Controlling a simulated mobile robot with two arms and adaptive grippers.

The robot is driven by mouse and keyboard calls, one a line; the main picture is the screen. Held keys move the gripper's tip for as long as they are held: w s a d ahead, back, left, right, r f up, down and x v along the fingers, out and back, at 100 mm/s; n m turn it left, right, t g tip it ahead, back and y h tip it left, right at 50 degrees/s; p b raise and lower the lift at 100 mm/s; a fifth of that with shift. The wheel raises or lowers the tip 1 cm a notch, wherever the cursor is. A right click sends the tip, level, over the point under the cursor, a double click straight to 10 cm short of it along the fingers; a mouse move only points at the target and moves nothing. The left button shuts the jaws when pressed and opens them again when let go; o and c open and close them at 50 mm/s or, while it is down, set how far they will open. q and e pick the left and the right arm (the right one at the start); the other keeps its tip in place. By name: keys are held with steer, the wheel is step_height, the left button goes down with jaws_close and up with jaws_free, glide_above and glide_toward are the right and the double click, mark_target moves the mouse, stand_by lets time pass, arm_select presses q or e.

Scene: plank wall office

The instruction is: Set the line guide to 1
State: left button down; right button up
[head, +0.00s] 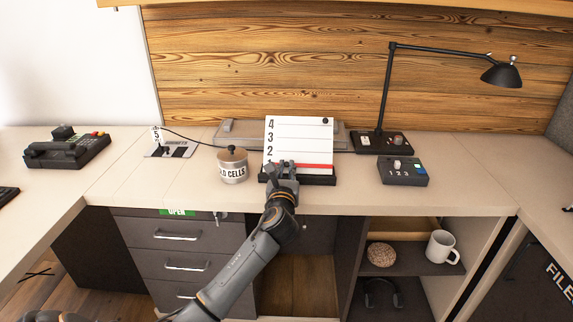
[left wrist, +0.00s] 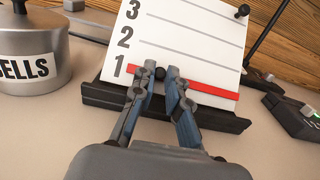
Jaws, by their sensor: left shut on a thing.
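A white board (head: 300,135) numbered down its left edge stands tilted on a dark base on the desk. The red line guide (head: 318,167) crosses its lower part; in the left wrist view the red bar (left wrist: 215,90) lies level with the printed 1, below the 2. My left gripper (head: 283,166) is in front of the board's lower edge. In the left wrist view its fingertips (left wrist: 163,80) are shut on the guide's dark knob (left wrist: 160,72), which they partly hide. In the head view the gripper covers the guide's left part. My right gripper is not in view.
A metal tin (head: 232,168) labelled CELLS stands close left of the board. A small switch box (head: 403,173) and a black lamp (head: 388,95) are to the right. Bare desk lies between board and front edge; drawers and open shelves are below.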

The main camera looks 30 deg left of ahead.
arm_select(q)
steer(key=c, duration=1.4)
jaws_free()
steer(key=shift+f, duration=0.2)
steer(key=shift+o, duration=0.2)
steer(key=v, duration=1.2)
